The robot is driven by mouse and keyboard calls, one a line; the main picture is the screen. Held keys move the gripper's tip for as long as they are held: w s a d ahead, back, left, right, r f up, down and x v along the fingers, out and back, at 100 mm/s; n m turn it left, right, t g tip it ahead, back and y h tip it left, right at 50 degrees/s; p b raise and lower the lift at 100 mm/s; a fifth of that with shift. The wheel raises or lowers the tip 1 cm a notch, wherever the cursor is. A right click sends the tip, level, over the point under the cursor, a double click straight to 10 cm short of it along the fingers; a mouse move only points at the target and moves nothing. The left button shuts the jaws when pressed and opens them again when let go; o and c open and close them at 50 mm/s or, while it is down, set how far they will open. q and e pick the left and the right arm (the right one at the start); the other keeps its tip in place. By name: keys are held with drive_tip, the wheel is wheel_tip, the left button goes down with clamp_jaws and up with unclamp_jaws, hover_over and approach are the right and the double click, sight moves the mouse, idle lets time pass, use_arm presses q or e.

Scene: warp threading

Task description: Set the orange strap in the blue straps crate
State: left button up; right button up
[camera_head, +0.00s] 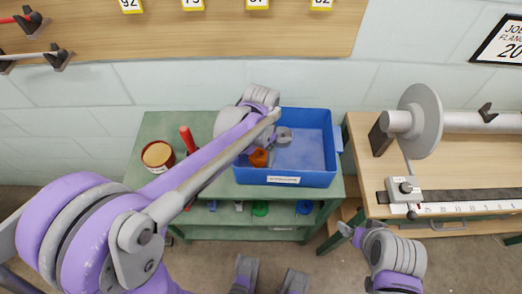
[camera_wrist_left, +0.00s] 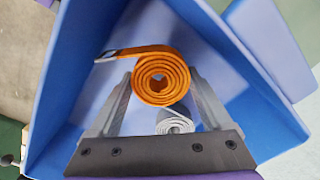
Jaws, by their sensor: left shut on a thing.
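The orange strap (camera_head: 258,158) is a coiled roll with a short loose tail. It shows large in the left wrist view (camera_wrist_left: 160,78). My left gripper (camera_head: 263,150) reaches down into the blue straps crate (camera_head: 284,178), and its fingers are shut on the orange strap. The strap is within the crate's walls, near its left side in the head view; whether it touches the floor I cannot tell. A grey rolled strap (camera_wrist_left: 174,123) lies in the crate too. The right gripper (camera_head: 348,229) is low at the right, small and unclear.
The crate stands on a green bench (camera_head: 160,125). A red tub (camera_head: 158,156) and a red-handled tool (camera_head: 188,138) are left of it. A wooden table (camera_head: 375,195) with a metal roller (camera_head: 425,121) stands at the right. A wall is behind.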

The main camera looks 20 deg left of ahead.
sight(261, 152)
use_arm(q)
drive_tip(key=o, duration=1.2)
drive_tip(key=shift+o, duration=0.2)
drive_tip(key=shift+r+p, duration=0.3)
drive_tip(key=shift+r, duration=0.05)
wheel_tip(261, 152, up, 12)
drive_tip(key=p, duration=0.2)
drive_tip(key=s+a+f+n+t, duration=0.2)
drive_tip(key=s+f+n, duration=0.1)
drive_tip(key=s, duration=0.4)
drive_tip(key=s+a+f+n+t, duration=0.3)
drive_tip(key=s+f, duration=0.2)
drive_tip(key=s, duration=0.3)
drive_tip(key=shift+s+a+f+n, duration=0.15)
drive_tip(key=shift+s+n, duration=0.15)
drive_tip(key=shift+n, duration=0.1)
